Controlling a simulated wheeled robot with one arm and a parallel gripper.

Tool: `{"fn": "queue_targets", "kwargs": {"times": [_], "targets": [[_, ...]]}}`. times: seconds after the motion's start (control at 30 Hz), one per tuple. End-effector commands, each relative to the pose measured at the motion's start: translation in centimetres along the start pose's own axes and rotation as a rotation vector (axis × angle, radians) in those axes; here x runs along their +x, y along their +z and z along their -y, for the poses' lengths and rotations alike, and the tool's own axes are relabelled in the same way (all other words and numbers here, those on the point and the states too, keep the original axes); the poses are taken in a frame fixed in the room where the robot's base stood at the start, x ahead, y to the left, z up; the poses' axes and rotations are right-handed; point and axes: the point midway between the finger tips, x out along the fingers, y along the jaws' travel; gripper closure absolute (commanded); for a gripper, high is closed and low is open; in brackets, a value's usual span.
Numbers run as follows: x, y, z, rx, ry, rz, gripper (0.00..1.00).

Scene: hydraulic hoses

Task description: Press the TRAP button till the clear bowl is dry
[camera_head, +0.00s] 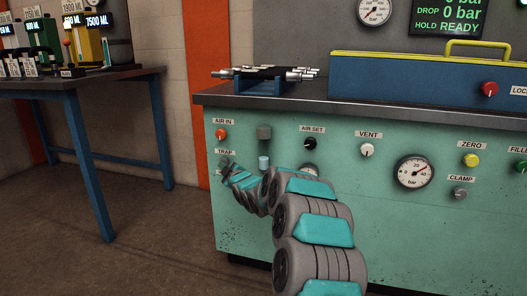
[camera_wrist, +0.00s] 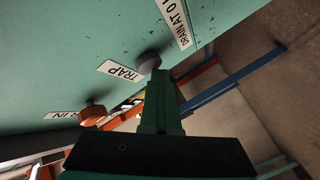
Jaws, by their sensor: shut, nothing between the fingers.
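The TRAP button is a grey round knob (camera_wrist: 149,62) under the TRAP label (camera_head: 225,152) on the green panel. My gripper (camera_wrist: 158,76) is shut and empty, its fingertips right at the button; I cannot tell whether they press it. In the head view, my gripper (camera_head: 228,171) reaches the panel just below the TRAP label and largely covers the button. The clear bowl (camera_head: 264,153) hangs below a dark grey cap, right of the label. Pale blue shows in its lower part, and my arm covers what is below.
A red AIR IN knob (camera_head: 221,133) is above the TRAP label. A black AIR SET knob (camera_head: 310,143), white VENT knob (camera_head: 367,149) and pressure gauge (camera_head: 414,171) are to the right. A blue-legged table (camera_head: 110,76) stands at left, with open floor before it.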

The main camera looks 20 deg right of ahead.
Motion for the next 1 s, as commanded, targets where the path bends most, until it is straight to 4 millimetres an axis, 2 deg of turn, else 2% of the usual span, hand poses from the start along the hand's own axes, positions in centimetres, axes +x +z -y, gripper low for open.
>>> {"fn": "queue_targets", "kwargs": {"times": [1.0], "targets": [[0.6, 0.7, -1.2, 0.004, 0.011, 0.002, 1.00]]}}
